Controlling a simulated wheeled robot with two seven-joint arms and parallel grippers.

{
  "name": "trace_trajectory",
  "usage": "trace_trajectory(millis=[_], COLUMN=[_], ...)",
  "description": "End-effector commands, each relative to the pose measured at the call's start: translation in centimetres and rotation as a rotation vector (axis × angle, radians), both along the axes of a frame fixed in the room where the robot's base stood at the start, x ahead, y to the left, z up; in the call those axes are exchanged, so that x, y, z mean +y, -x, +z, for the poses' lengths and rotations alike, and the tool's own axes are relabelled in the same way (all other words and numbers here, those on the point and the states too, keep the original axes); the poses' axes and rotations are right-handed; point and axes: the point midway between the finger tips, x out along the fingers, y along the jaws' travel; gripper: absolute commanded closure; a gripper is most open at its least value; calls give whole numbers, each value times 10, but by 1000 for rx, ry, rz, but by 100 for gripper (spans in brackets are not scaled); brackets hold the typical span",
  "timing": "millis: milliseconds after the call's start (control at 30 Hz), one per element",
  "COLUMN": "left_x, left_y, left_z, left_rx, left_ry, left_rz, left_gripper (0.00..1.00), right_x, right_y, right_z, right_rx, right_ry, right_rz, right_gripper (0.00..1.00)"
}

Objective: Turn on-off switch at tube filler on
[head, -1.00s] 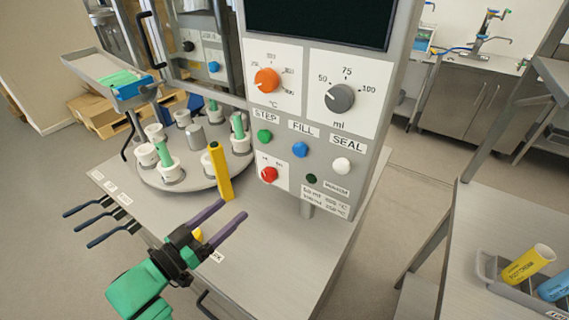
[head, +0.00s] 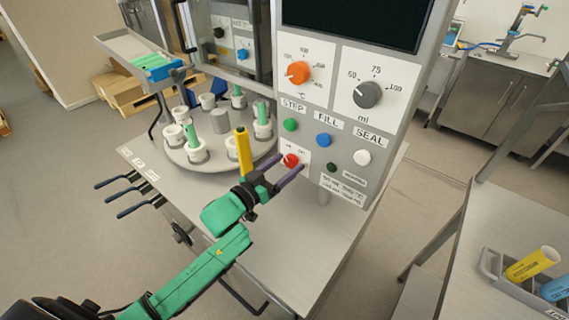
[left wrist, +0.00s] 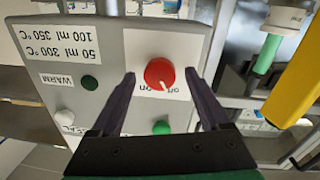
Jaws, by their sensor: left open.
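The on-off switch is a red round knob (head: 291,160) with a white pointer line, low on the grey panel of the tube filler (head: 312,112). In the left wrist view the red knob (left wrist: 160,73) sits on a white label between my finger ends, its off and on marks upside down. My left gripper (head: 289,168) is open, its two purple fingers apart and reaching to either side of the knob. The left wrist view shows the fingers (left wrist: 166,90) with nothing held; I cannot tell whether they touch the panel. My right gripper is not in view.
A yellow tube (head: 243,152) stands on the turntable (head: 172,152) just left. A grey tray (head: 520,291) holds tubes at right.

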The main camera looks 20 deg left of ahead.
Motion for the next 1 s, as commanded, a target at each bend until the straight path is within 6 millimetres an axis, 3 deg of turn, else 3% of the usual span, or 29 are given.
trace_trajectory(millis=[100,133,300,333,667,1000], left_x=[0,0,1,1,1,0], left_y=[0,0,1,1,1,1], left_z=[-1,0,0,0,0,1], left_rx=[0,0,0,0,-12,-85], left_ry=[0,0,0,0,-32,-217], left_rz=[0,0,0,0,1,0], left_gripper=[21,29,94,100,100,100], right_x=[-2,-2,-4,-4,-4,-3], right_y=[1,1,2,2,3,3], right_z=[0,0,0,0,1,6], right_rx=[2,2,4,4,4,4], right_ry=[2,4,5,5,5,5], right_rz=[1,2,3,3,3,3], right_gripper=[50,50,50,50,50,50])
